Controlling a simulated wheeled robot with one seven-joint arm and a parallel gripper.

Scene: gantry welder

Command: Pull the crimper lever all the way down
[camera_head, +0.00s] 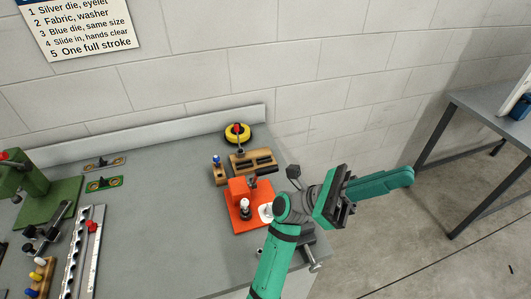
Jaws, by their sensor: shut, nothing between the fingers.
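An orange-red bench device (240,190), which looks like the crimper, stands near the right end of the grey bench. A pale round-topped part (245,204) stands on its base. A dark bar end (265,171) shows just behind it, and I cannot tell whether this is its lever. My arm hides the device's right side. My gripper (406,175) has teal fingers, shut and empty. It points right, past the bench edge and over the floor, well apart from the device.
A wooden block with dark slots (253,160), a small blue-topped stand (218,170) and a yellow ring with a red knob (237,133) stand behind the device. A green press (28,180) and several hand tools are at left. Another table (490,115) is at right. The bench middle (155,215) is clear.

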